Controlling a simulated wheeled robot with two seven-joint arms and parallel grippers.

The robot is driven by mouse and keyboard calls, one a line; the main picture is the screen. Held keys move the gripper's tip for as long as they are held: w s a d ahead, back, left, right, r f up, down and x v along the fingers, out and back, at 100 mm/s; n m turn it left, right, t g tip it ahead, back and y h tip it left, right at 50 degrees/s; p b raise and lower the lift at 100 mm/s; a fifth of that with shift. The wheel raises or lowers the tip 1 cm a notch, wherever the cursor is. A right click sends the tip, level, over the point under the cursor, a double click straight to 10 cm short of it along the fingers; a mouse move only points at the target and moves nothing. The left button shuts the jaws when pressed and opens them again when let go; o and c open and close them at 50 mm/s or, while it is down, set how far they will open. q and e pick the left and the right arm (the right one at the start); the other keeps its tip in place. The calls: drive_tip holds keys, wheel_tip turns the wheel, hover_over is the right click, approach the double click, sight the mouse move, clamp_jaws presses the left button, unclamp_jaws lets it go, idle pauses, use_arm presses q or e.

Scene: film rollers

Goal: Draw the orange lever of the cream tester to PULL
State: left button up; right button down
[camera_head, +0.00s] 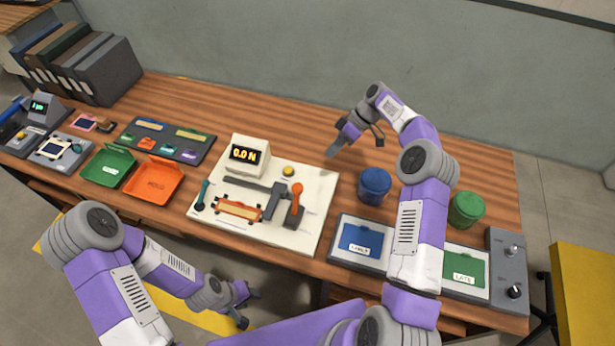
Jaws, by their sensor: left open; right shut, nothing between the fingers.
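The cream tester (319,205) sits mid-table, its display (244,155) reading 0.0 N. Its orange lever (296,196) stands roughly upright near the right side of the plate, beside a dark grey block. The markings near the lever are too small to read. A teal handle (203,193) is at the tester's left end, and an orange-framed piece (238,209) lies on the plate. My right gripper (333,150) is shut and empty, behind and to the right of the lever, apart from it. My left gripper (248,307) is open and empty, in front of the table edge.
A blue jar (374,185) stands right of the tester, near my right arm. A blue-labelled tray (340,257) and a green jar (466,209) are further right. Green (108,168) and orange (153,180) bins stand left. The table behind the tester is clear.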

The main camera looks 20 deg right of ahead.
drive_tip(key=f, duration=0.1)
approach(296, 197)
drive_tip(key=shift+w+a+f+p, duration=0.15)
drive_tip(key=shift+w+a+f, duration=0.1)
drive_tip(key=shift+w+f, duration=0.4)
drive_tip(key=shift+w+a+f+p, duration=0.1)
drive_tip(key=shift+w+a+f, duration=0.15)
drive_tip(key=shift+w+f, duration=0.4)
drive_tip(key=shift+w+a+f+p, duration=0.15)
drive_tip(key=shift+w+a+f, duration=0.2)
drive_tip(key=shift+f, duration=0.5)
drive_tip(key=shift+d, duration=0.1)
